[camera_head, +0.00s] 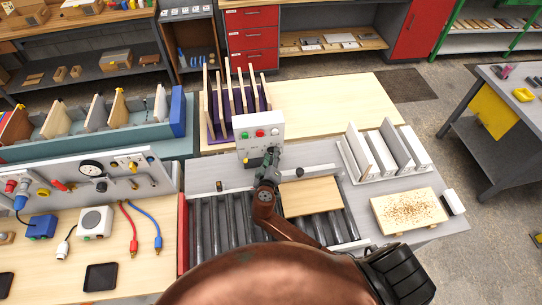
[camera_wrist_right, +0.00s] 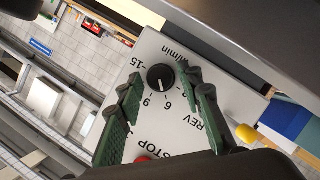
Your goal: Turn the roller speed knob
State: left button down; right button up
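The roller speed knob (camera_wrist_right: 160,77) is a round black dial with a white pointer line. It sits on a white control panel (camera_wrist_right: 185,60) marked with numbers, "m/min", "REV" and "STOP". In the head view the white control box (camera_head: 246,121) stands at the back of the roller conveyor (camera_head: 231,222). My right gripper (camera_head: 271,154) is in front of the box's lower part and hides some of it. In the right wrist view the green fingers of my right gripper (camera_wrist_right: 164,82) are open, one on each side of the knob, with visible gaps. My left gripper is not in view.
A wooden board (camera_head: 309,197) lies on the conveyor's right part. A purple rack (camera_head: 216,132) of upright boards stands behind the box. White upright dividers (camera_head: 396,145) and a speckled board (camera_head: 408,210) are at right. A gauge panel (camera_head: 110,178) is at left.

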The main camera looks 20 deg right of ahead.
jog(key=c, duration=0.3)
grip_shut()
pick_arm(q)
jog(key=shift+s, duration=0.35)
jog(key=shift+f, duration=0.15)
pick_arm(e)
jog(key=shift+m+y+b, duration=0.3)
jog(key=shift+m+b, duration=0.1)
jog(key=shift+m, duration=0.2)
jog(key=shift+s+m+y, duration=0.1)
jog(key=shift+m+y, duration=0.4)
jog(key=shift+m, duration=0.3)
jog(key=shift+d+r+m+y, duration=0.15)
jog(key=shift+r+m+y, duration=0.05)
jog(key=shift+m+y, duration=0.55)
pick_arm(q)
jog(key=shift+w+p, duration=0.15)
jog(key=shift+p, duration=0.2)
pick_arm(e)
jog(key=shift+d+m+t+y, duration=0.1)
jog(key=shift+m+t+y, duration=0.3)
jog(key=shift+m, duration=0.55)
